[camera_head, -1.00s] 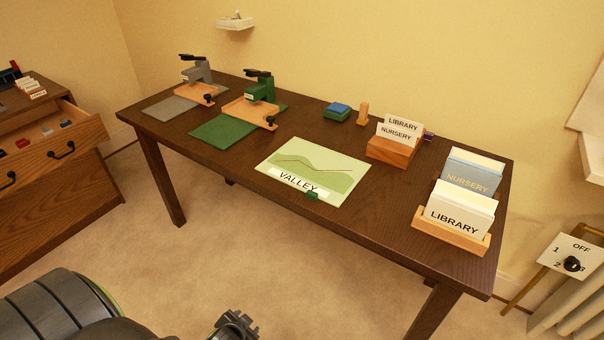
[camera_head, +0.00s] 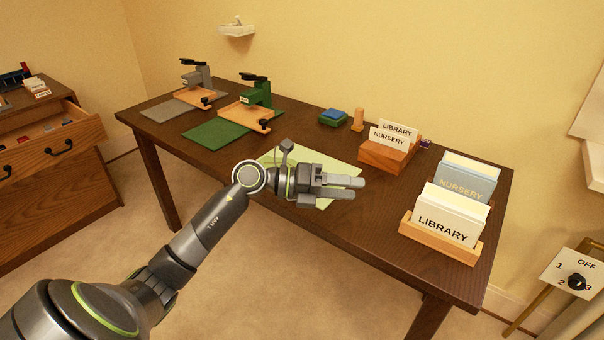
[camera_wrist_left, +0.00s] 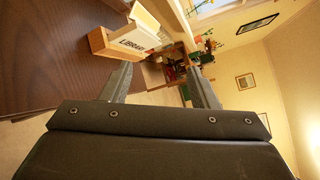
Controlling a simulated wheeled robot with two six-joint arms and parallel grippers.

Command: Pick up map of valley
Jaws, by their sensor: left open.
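The map of the valley (camera_head: 342,171) is a pale green sheet lying on the dark wooden desk (camera_head: 375,220). In the head view my left arm and hand cover most of it, including its label; its far edge and right part show. My left gripper (camera_head: 360,187) is above the map, pointing right, with its two fingers apart and nothing between them. In the left wrist view the open fingers (camera_wrist_left: 160,85) show with no map between them. My right gripper is not in view.
Card boxes labelled LIBRARY (camera_head: 447,221) and NURSERY (camera_head: 466,178) stand at the desk's right end. A smaller wooden card holder (camera_head: 385,155) stands behind the map. A green press (camera_head: 256,92) and green mat (camera_head: 219,133) are to the left.

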